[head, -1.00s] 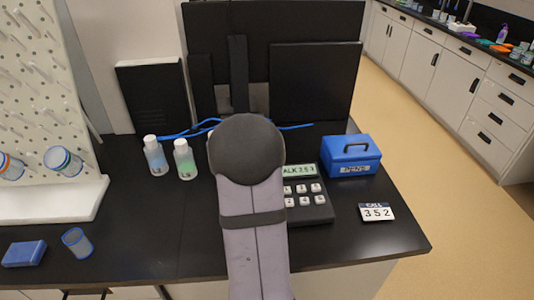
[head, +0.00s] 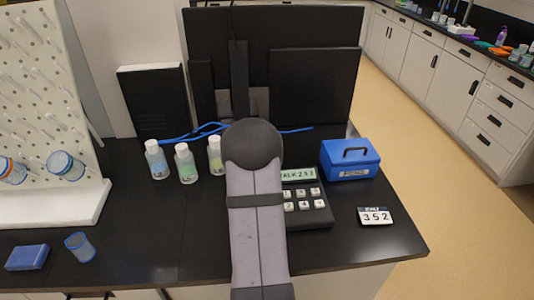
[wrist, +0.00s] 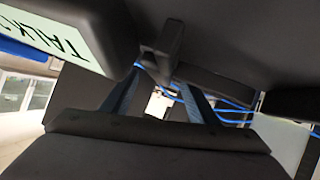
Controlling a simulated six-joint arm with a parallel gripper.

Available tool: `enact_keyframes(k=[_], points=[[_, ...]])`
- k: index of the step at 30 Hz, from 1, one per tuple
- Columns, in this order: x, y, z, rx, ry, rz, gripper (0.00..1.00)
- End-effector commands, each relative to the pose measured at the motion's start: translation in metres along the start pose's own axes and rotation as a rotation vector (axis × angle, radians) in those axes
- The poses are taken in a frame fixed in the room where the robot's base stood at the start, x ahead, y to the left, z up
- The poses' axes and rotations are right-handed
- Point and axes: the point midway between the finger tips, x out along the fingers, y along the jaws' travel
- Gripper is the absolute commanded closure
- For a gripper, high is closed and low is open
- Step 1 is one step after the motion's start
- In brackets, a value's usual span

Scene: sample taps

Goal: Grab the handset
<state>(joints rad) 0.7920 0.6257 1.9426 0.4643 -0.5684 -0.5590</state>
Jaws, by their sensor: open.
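A dark desk phone (head: 318,212) with pale keys and a lit display (head: 299,175) stands right of my arm in the head view. My arm hides its left side, and I cannot make out the handset there. In the wrist view the display, reading "TALK", shows tilted at the upper left (wrist: 65,28). My gripper (wrist: 160,88) is open, its two fingers reaching away from the camera. A dark upright piece (wrist: 164,52) stands close by the fingertips, beside the phone. I cannot tell whether it is part of the handset or the cradle, nor whether the fingers touch it.
Three capped bottles (head: 186,163) stand left of my arm. A blue box (head: 350,159) and a number card (head: 375,216) are to the right. Blue cables (head: 195,132) and dark monitors (head: 313,88) lie behind. The counter left of my arm has free room.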

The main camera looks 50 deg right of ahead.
Motion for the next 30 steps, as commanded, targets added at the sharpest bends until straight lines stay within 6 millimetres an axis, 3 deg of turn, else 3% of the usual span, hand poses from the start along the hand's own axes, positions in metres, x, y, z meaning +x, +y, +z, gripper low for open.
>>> enact_keyframes(k=[12, 13, 19, 30], points=[[0.011, -0.0003, 0.0007, 0.0, -0.001, -0.001, 0.46], [0.011, -0.0003, 0.0008, 0.0, -0.001, -0.001, 0.48], [0.0108, -0.0004, 0.0008, -0.001, -0.001, -0.001, 0.96], [0.0108, -0.0004, 0.0009, -0.001, -0.002, -0.001, 1.0]])
